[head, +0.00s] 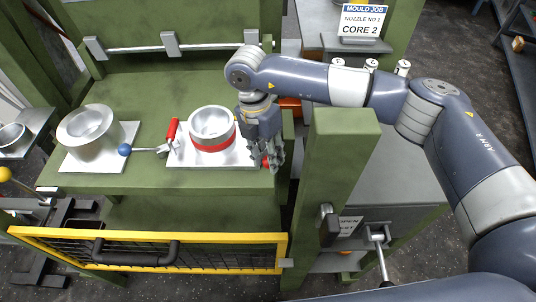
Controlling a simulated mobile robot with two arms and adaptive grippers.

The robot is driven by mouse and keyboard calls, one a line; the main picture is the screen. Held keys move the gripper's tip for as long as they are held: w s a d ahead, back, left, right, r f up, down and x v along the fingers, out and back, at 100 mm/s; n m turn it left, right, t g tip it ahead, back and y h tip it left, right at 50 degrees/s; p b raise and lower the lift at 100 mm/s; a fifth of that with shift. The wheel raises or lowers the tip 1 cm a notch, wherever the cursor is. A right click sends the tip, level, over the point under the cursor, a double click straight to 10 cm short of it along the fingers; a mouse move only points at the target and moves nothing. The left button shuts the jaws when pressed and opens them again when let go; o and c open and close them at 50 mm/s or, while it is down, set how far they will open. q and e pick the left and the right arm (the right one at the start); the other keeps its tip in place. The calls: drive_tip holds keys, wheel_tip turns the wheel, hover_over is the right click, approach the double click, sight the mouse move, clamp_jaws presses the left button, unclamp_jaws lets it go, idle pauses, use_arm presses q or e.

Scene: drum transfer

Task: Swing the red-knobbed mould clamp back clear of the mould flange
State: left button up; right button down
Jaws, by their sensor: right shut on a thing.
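The mould (211,124) is a pale metal cup with a red band, standing on a bright plate (186,159) on the green bench. My right gripper (272,162) points down at the right edge of this plate. It is shut on the red-knobbed clamp (265,161), of which only a small red part shows between and beside the fingers. The clamp's arm and its contact with the mould flange are hidden by the gripper. At the mould's left are a blue-knobbed clamp (124,150) and an upright red handle (172,130). My left gripper is not in view.
A second metal mould (86,128) stands on a plate at the left. A green post (335,190) rises close to the right of my gripper. A yellow-framed mesh guard (150,254) runs along the front. A "MOULD JOB" sign (362,22) stands at the back right.

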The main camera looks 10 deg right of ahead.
drive_tip(key=shift+s+d+f, duration=0.15)
drive_tip(key=shift+s+f, duration=0.05)
drive_tip(key=shift+f, duration=0.15)
drive_tip(key=c, duration=1.2)
unclamp_jaws()
drive_tip(key=shift+w+r, duration=0.1)
drive_tip(key=shift+w+r, duration=0.1)
drive_tip(key=shift+r, duration=0.3)
drive_tip(key=r, duration=0.3)
drive_tip(key=w+a+r, duration=0.1)
drive_tip(key=r, duration=0.3)
drive_tip(key=a+r, duration=0.1)
drive_tip(key=r, duration=0.3)
drive_tip(key=shift+w, duration=0.2)
